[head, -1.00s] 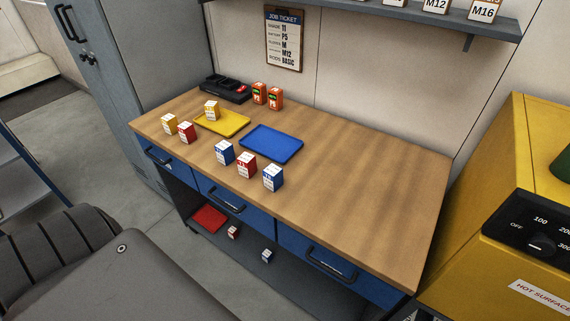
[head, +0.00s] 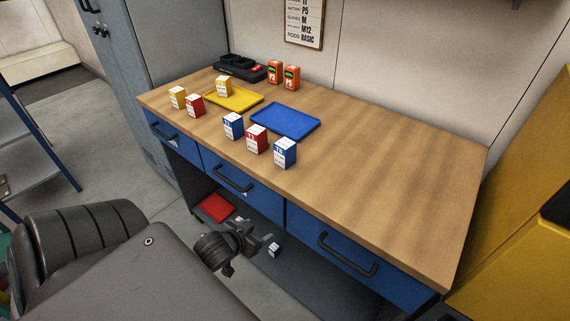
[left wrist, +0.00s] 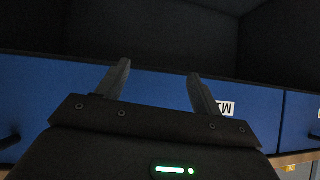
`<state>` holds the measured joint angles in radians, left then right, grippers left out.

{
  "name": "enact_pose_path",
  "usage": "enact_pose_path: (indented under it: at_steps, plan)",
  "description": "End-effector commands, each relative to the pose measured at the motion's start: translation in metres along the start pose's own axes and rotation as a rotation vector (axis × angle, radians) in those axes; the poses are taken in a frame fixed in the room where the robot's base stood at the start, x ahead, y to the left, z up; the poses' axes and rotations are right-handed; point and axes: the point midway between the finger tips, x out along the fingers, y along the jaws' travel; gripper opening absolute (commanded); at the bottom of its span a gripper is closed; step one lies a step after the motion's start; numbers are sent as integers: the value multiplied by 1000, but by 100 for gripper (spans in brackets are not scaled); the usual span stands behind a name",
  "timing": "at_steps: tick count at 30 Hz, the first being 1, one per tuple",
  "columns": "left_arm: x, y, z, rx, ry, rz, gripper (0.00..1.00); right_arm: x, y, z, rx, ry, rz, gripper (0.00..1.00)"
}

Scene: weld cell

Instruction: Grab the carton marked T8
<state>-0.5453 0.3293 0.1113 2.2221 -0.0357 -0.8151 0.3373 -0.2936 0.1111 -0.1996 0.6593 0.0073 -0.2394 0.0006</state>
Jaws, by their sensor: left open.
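Several small cartons stand upright on the wooden workbench (head: 400,185). Along its front edge are a blue-and-white carton (head: 232,126), a red-and-white carton (head: 256,139) and another blue-and-white carton (head: 285,153). Their marks are too small to read surely, so I cannot tell which is T8. My left gripper (head: 264,240) is in front of the bench, below its top and near the drawers, apart from these cartons. In the left wrist view, its two fingers (left wrist: 158,72) are spread with nothing between them, facing blue drawer fronts. My right gripper is not in view.
A yellow tray (head: 249,101) and a blue tray (head: 286,122) lie on the bench, with orange packs (head: 291,77) and a black device (head: 240,67) behind. The bench's right half is clear.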

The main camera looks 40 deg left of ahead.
Motion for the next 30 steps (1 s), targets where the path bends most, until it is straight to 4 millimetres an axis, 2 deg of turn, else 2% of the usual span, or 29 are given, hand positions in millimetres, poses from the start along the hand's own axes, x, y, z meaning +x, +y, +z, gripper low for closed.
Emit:
enact_pose_path:
  at_steps: [1,3,6,9,12,16,21,25,30]
  plan:
    - [-13,1,-18,1,53,2,66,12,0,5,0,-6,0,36]
    - [-36,-5,-52,-4,148,4,66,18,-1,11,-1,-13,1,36]
    - [-59,-19,-105,-18,327,30,66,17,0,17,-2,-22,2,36]
    - [-74,-27,-140,-25,457,69,66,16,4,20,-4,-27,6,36]
    - [-87,-32,-166,-28,559,112,66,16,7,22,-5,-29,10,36]
    - [-101,-33,-189,-26,648,161,66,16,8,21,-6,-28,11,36]
    - [-105,-34,-196,-27,678,180,66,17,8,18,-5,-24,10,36]
    - [-97,-32,-204,-27,678,179,66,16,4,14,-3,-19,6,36]
    - [-78,-28,-220,-27,678,178,66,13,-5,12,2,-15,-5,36]
